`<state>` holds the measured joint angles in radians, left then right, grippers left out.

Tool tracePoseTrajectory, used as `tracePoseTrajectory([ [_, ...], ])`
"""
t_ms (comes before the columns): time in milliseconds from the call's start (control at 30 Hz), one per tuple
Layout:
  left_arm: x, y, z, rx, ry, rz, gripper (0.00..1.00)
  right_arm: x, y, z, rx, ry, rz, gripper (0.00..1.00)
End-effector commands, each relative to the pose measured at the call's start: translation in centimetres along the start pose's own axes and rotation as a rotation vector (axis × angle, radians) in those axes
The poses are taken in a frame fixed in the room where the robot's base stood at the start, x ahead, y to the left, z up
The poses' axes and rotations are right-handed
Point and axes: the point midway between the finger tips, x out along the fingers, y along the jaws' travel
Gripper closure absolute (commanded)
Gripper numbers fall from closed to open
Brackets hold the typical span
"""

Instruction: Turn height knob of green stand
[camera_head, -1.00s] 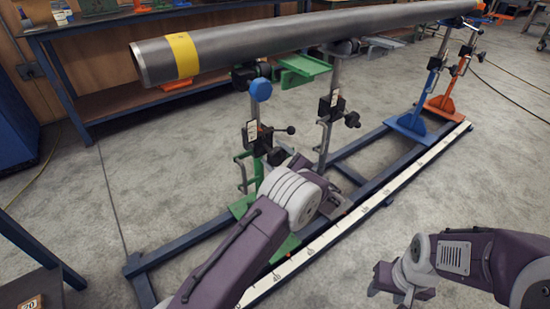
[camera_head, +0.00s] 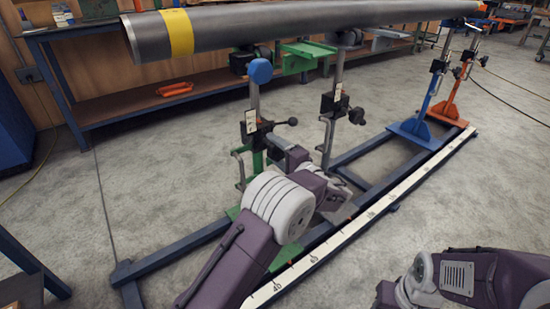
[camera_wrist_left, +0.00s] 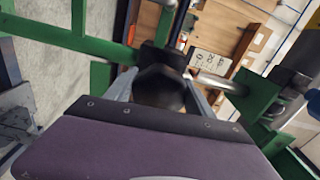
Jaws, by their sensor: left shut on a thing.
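The green stand (camera_head: 258,161) stands at the near end of the floor frame, under the yellow-banded end of the steel pipe (camera_head: 290,28). My left gripper (camera_head: 284,147) is at its column, below the black clamp block and lever, seen partly from behind my arm. In the left wrist view the gripper (camera_wrist_left: 160,92) has its two grey fingers on either side of the dark height knob (camera_wrist_left: 158,86), shut on it. The knob is hidden in the head view. My right gripper (camera_head: 385,297) is low at the bottom edge, partly cut off, its fingers unclear.
A grey stand (camera_head: 328,135) is close behind. Blue (camera_head: 424,124) and orange (camera_head: 446,109) stands are farther right. A white ruler strip (camera_head: 325,252) runs along the frame.

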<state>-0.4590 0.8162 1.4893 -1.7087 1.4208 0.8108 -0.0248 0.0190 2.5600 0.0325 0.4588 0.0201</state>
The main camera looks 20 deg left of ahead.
Motion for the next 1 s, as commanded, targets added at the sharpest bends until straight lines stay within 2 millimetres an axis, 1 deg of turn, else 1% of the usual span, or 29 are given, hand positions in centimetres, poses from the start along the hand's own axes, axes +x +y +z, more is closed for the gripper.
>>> tracePoseTrajectory([
  [33, -0.1, 0.7, 0.1, -0.029, 0.0, 0.003, 0.78, 1.0, 0.0, 0.1, 0.0, 0.0, 0.0, 0.53],
  [300, -0.1, 0.5, 0.0, -0.148, 0.0, 0.003, 0.78, 2.6, 0.1, 0.3, 0.0, 0.0, 0.0, 0.53],
  [500, -0.1, 0.4, 0.0, -0.186, 0.0, 0.004, 0.78, 3.1, 0.1, 0.3, 0.0, 0.0, 0.0, 0.53],
  [967, -0.1, 0.3, 0.0, -0.194, 0.0, 0.004, 0.78, 3.1, 0.1, 0.3, 0.0, 0.0, 0.0, 0.53],
  [1000, -0.1, 0.3, 0.0, -0.194, 0.0, 0.004, 0.3, 3.1, 0.1, 0.3, 0.0, 0.0, 0.0, 0.53],
])
